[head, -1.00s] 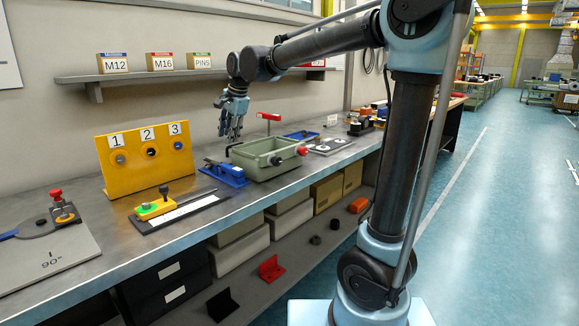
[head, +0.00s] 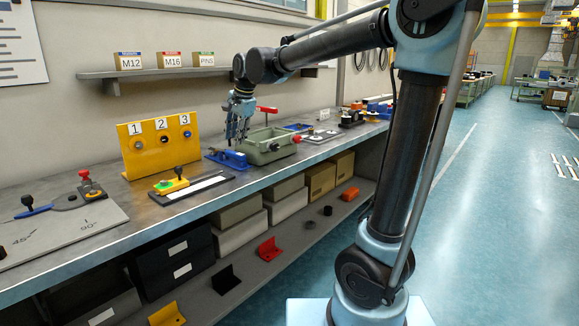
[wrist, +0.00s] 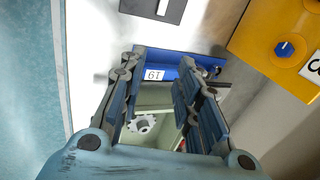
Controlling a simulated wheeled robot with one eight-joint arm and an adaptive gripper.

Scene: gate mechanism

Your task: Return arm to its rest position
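My arm is stretched over the workbench (head: 120,228), its elbow bent and its end hanging down. My gripper (head: 238,140) points down above the bench, near the left end of the green-grey box (head: 270,152). In the wrist view my gripper (wrist: 160,78) has its two fingers spread apart, with nothing held between them. Between and beyond the fingers show the blue fixture (wrist: 175,66) with a white label and the inside of the box with a pale gear (wrist: 143,123).
The yellow panel (head: 152,165) numbered 1, 2, 3 stands left of my gripper. The blue fixture (head: 230,160) and a black tray (head: 190,188) lie in front. A shelf (head: 210,73) with labelled boxes is on the wall behind. The floor (head: 480,230) at right is clear.

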